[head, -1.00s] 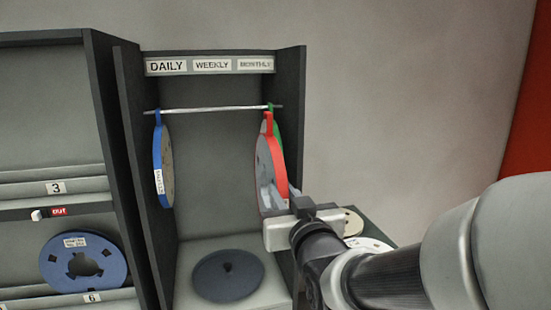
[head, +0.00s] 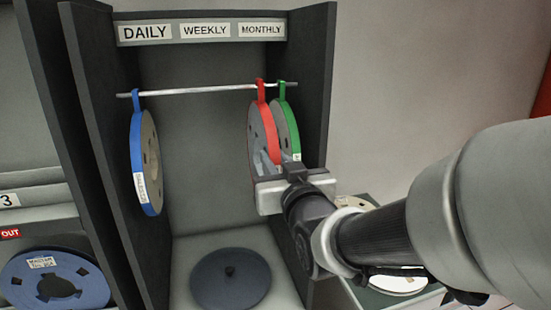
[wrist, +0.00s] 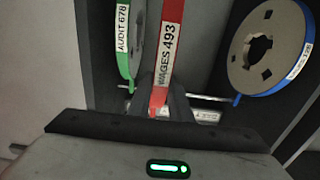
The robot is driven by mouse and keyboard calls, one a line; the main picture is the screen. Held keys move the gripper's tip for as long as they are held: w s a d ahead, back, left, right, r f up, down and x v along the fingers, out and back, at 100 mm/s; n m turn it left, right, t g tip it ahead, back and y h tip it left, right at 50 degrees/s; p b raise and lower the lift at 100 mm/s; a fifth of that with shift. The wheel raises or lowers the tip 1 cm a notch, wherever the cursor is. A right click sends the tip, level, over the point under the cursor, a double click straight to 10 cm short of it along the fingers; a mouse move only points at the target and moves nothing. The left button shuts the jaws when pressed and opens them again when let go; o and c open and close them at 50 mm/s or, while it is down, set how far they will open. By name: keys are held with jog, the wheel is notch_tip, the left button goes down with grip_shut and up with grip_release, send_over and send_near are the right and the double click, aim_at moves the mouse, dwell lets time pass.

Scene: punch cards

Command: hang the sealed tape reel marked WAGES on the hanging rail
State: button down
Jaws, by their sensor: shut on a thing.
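The red-rimmed tape reel (head: 254,128) is upright, edge-on, in my gripper (head: 272,165). In the wrist view its red rim (wrist: 171,28) carries the label "WAGES 493". My gripper is shut on its lower part. The reel's red hanging tab (head: 260,92) overlaps the hanging rail (head: 190,91) in the head view, its top slightly above the rail line. I cannot tell whether the tab is hooked over the rail or in front of it. The rail also shows in the wrist view (wrist: 208,98). My fingertips are partly hidden by the reel and gripper body.
A green reel (head: 288,125), marked "AUDIT 678", hangs close on the right. A blue reel (head: 136,150) hangs at the left end. A label strip (head: 205,30) reads DAILY, WEEKLY, MONTHLY. A dark disc (head: 230,280) lies below. The rail's middle is free.

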jog(key=shift+p+x, duration=1.3)
jog(key=shift+x, duration=2.95)
jog(key=shift+f+b, duration=0.45)
jog(key=shift+b, duration=0.5)
jog(key=shift+f, duration=0.1)
